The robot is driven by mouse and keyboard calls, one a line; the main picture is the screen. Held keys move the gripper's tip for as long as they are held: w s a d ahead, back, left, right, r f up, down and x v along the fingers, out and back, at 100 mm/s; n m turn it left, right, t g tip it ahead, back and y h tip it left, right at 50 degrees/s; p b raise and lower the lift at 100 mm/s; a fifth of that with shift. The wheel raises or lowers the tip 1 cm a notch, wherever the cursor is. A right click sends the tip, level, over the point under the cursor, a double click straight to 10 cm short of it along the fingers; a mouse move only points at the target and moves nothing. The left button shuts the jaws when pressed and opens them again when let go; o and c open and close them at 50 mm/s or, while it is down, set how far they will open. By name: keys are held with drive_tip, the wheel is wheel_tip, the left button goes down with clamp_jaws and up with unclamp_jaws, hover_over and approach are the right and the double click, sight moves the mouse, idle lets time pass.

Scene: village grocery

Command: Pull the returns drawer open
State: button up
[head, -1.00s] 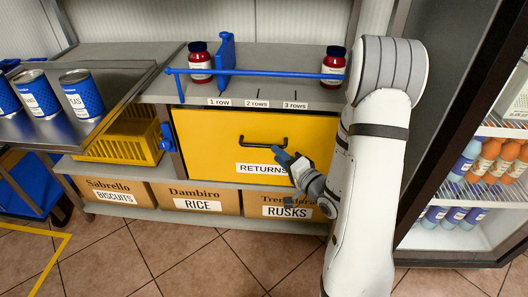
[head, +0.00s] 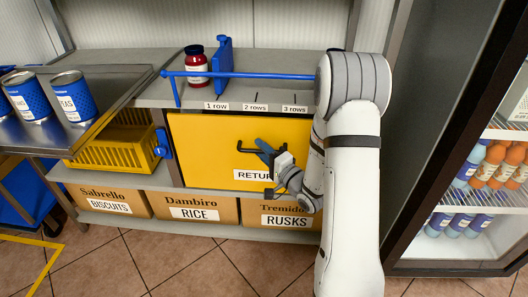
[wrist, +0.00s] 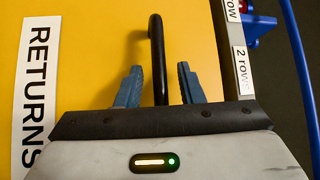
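The yellow returns drawer (head: 205,145) sits shut under the shelf, with a "RETURNS" label (head: 252,175) partly hidden by my gripper in the head view. Its black bar handle (head: 248,150) is on the upper front; in the wrist view the handle (wrist: 157,50) runs upright between the fingers. My gripper (head: 265,147) is at the drawer front by the handle. In the wrist view my gripper (wrist: 158,85) is open, one blue finger on each side of the handle, with gaps on both sides.
A blue rail (head: 250,74) runs along the shelf above, with a red jar (head: 196,68) behind it. Cardboard boxes (head: 194,208) stand below the drawer. A metal tray table with blue cans (head: 72,97) is at left, and a fridge (head: 460,190) at right.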

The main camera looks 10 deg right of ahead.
drive_tip(key=shift+c, duration=0.2)
clamp_jaws()
idle(0.5)
